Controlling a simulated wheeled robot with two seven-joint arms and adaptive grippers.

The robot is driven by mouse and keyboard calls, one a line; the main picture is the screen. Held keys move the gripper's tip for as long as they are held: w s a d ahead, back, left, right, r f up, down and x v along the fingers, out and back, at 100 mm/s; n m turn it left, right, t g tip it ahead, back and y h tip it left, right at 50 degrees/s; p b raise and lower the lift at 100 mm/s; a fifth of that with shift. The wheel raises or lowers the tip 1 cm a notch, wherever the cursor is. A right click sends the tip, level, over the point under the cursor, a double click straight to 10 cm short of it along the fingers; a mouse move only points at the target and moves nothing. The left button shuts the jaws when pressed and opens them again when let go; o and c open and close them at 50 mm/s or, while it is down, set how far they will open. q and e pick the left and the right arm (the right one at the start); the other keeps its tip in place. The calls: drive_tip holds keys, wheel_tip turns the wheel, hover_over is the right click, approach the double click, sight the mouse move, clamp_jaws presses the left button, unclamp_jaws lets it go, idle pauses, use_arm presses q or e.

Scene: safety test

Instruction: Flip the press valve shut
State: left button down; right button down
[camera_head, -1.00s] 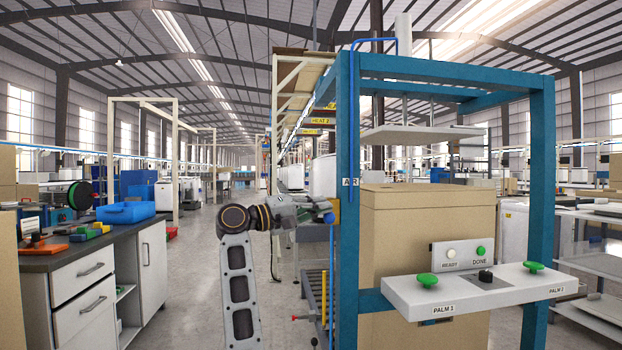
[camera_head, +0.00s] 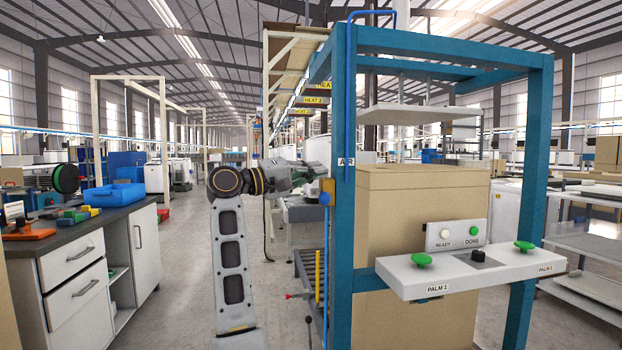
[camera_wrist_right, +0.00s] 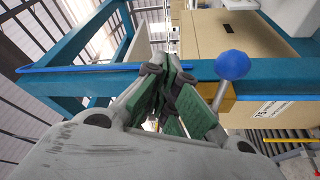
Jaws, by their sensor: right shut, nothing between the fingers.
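The press valve has a blue ball knob (camera_head: 325,199) and a yellow body (camera_head: 328,186) on the left blue post of the press frame. In the right wrist view the blue knob (camera_wrist_right: 232,65) sits on a short grey lever beside the yellow body (camera_wrist_right: 220,104). My right gripper (camera_head: 316,170) is just above and left of the valve in the head view. Its green-padded fingers (camera_wrist_right: 178,95) are shut and empty, left of the knob with a small gap showing. My left gripper is out of view.
The blue press frame (camera_head: 342,270) holds a large cardboard-coloured box (camera_head: 425,200) and a white shelf (camera_head: 470,272) with green palm buttons. A blue air pipe (camera_wrist_right: 110,68) runs near the fingers. A workbench (camera_head: 75,228) stands left, with open floor between.

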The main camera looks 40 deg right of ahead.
drive_tip(key=w+a+f+p, duration=0.2)
drive_tip(key=w+a, duration=0.3)
drive_tip(key=a, duration=0.3)
drive_tip(key=shift+f+p, duration=0.3)
drive_tip(key=shift+f, duration=0.35)
drive_tip(key=shift+n, duration=0.3)
